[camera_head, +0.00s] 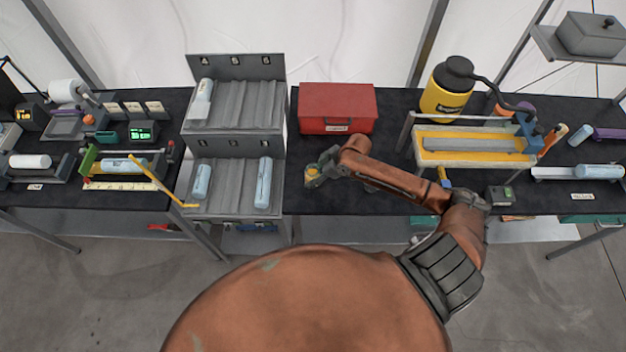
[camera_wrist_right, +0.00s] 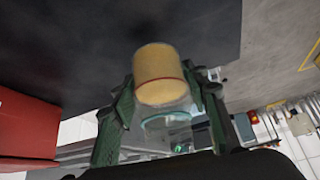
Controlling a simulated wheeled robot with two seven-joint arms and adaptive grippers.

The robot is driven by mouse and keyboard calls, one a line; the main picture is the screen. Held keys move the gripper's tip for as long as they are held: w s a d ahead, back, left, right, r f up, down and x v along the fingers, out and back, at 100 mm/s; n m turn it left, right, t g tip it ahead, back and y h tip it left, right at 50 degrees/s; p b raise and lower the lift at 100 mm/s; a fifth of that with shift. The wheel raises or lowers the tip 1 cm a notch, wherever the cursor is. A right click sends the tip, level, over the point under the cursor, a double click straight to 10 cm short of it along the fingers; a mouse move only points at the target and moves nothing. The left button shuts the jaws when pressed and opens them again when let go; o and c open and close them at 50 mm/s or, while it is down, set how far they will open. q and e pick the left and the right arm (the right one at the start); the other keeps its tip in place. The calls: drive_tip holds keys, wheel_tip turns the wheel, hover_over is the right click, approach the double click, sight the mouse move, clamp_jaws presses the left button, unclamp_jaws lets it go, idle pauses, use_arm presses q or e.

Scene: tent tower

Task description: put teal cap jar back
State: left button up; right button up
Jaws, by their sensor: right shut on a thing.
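The jar (camera_wrist_right: 160,76) has yellow contents at one end, with a thin red line. A clear part with a teal ring (camera_wrist_right: 165,120), apparently the cap, lies nearer the palm. My right gripper (camera_wrist_right: 161,92) is shut on the jar, one green finger on each side. In the head view, the right gripper (camera_head: 318,174) is over the dark table, in front of the red box and right of the grey rack. The jar (camera_head: 311,170) shows there only as a small yellowish spot, and its cap cannot be made out. My left gripper is not in view.
The red box (camera_head: 337,98) stands behind the right gripper. The grey two-level rack (camera_head: 237,66) holds several pale blue cylinders. A yellow flask (camera_head: 446,92) and a yellow-edged tray (camera_head: 430,157) are at the right. Dark table (camera_head: 300,203) is bare around the gripper.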

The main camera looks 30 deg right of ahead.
drive_tip(key=shift+s+f, duration=0.1)
drive_tip(key=shift+f, duration=1.25)
drive_tip(key=o, duration=1.3)
drive_tip(key=shift+f, duration=0.1)
drive_tip(key=shift+o, duration=0.2)
drive_tip(key=v, duration=1.2)
